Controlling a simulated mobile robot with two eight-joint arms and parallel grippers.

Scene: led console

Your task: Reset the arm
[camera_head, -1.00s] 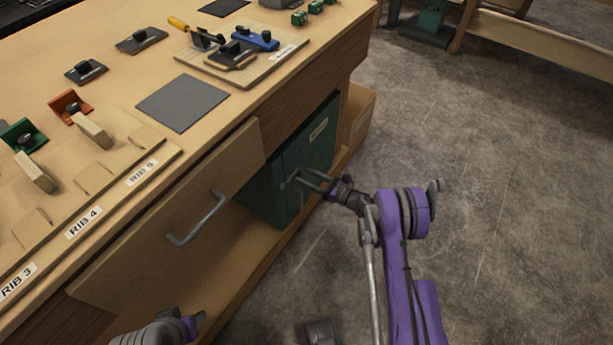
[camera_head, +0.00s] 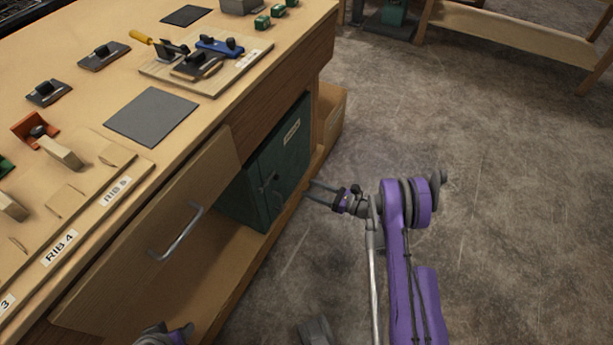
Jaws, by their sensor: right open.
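My right arm is purple and grey and stands over the floor right of the bench. My right gripper (camera_head: 322,194) is open and empty, pointing left toward the green cabinet (camera_head: 290,165) under the bench, just clear of its front.
The wooden bench (camera_head: 215,105) fills the left, with a grey mat (camera_head: 151,116), labelled rib boards and tools on a wooden board (camera_head: 232,78). A panel with a metal handle (camera_head: 178,235) is on its front. The concrete floor (camera_head: 510,200) is open at right.

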